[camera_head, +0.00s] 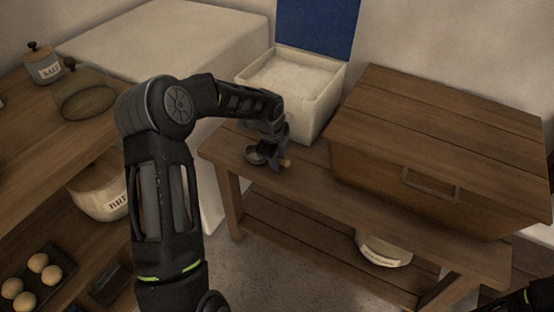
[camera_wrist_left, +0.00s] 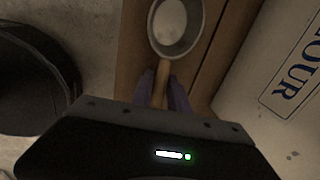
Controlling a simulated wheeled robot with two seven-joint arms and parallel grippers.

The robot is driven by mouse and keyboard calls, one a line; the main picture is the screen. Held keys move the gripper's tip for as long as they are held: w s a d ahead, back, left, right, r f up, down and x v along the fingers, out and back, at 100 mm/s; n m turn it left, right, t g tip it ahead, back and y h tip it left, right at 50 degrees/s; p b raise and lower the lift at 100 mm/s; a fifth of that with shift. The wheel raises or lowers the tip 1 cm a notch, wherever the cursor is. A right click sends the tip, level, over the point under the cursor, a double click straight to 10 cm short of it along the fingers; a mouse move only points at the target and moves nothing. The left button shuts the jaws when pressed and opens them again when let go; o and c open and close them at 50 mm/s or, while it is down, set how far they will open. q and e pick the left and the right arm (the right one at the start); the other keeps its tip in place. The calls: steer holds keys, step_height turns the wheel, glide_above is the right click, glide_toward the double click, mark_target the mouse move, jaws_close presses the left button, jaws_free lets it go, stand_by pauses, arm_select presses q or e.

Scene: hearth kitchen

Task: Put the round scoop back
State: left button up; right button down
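The round scoop, with a grey metal bowl and wooden handle, is at the left end of the wooden bench; its bowl (camera_head: 255,155) shows beside my left gripper (camera_head: 277,158). In the left wrist view the scoop bowl (camera_wrist_left: 178,25) lies beyond the fingertips. The handle runs back between the two fingers of my left gripper (camera_wrist_left: 162,90), which look closed on it. I cannot tell whether the bowl touches the bench. My right gripper is not in view.
A white flour bin (camera_head: 325,104) with its blue lid (camera_head: 318,25) raised stands just behind the scoop. A large wooden box (camera_head: 430,120) fills the right of the bench (camera_head: 310,170). A pale container (camera_head: 384,250) sits on the lower shelf. The left counter holds jars.

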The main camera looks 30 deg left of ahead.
arm_select(q)
steer(key=o, duration=0.3)
steer(key=shift+r, duration=0.2)
steer(key=p+v, duration=0.1)
steer(key=v, duration=1.1)
stand_by(0.5)
